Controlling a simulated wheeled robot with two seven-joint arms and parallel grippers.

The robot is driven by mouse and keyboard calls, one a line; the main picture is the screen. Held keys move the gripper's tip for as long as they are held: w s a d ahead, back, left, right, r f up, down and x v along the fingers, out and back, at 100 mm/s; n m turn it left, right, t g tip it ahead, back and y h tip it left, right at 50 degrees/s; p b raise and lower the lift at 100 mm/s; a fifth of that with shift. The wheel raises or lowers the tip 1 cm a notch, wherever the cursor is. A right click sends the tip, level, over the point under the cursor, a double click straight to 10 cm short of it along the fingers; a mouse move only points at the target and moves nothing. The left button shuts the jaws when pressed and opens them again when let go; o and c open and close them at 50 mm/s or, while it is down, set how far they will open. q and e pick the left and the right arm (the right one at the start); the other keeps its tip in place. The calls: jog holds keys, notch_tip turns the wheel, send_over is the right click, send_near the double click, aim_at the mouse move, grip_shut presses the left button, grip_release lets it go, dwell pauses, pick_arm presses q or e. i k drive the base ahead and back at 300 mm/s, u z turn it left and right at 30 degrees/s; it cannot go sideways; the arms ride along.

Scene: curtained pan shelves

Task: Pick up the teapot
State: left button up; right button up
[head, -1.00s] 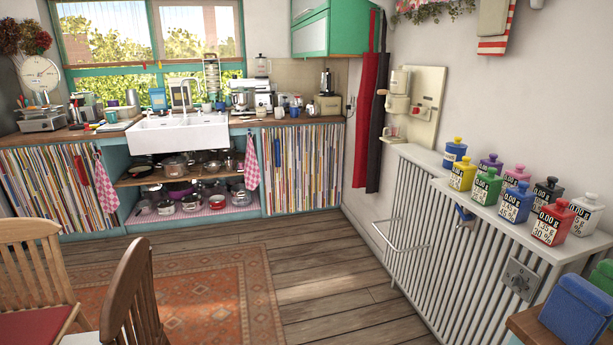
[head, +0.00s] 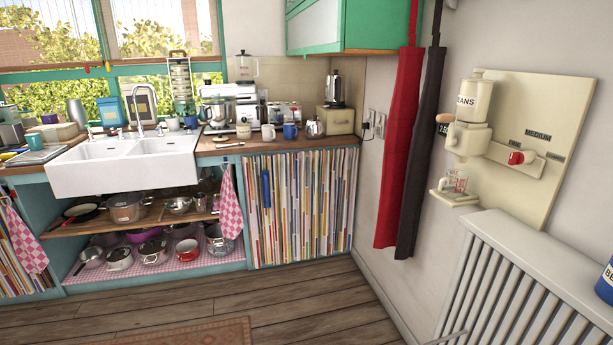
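A small shiny silver pot (head: 314,128), which looks like the teapot, stands upright on the wooden counter (head: 282,143) near its right end. It sits between a blue mug (head: 290,131) on its left and a cream box-shaped appliance (head: 336,120) on its right. It is small in the view, so its handle and spout are hard to make out. Neither of my grippers is in view.
A white sink (head: 125,165) is left of the coffee machine (head: 230,107). Pans stand on open shelves (head: 165,212) below, beside a striped curtain (head: 300,205). Aprons (head: 398,140), a wall grinder (head: 470,125) and a radiator (head: 520,280) line the right. The wooden floor ahead (head: 310,300) is clear.

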aim_at(315, 128)
jog(key=i, duration=3.15)
jog(key=z, duration=1.35)
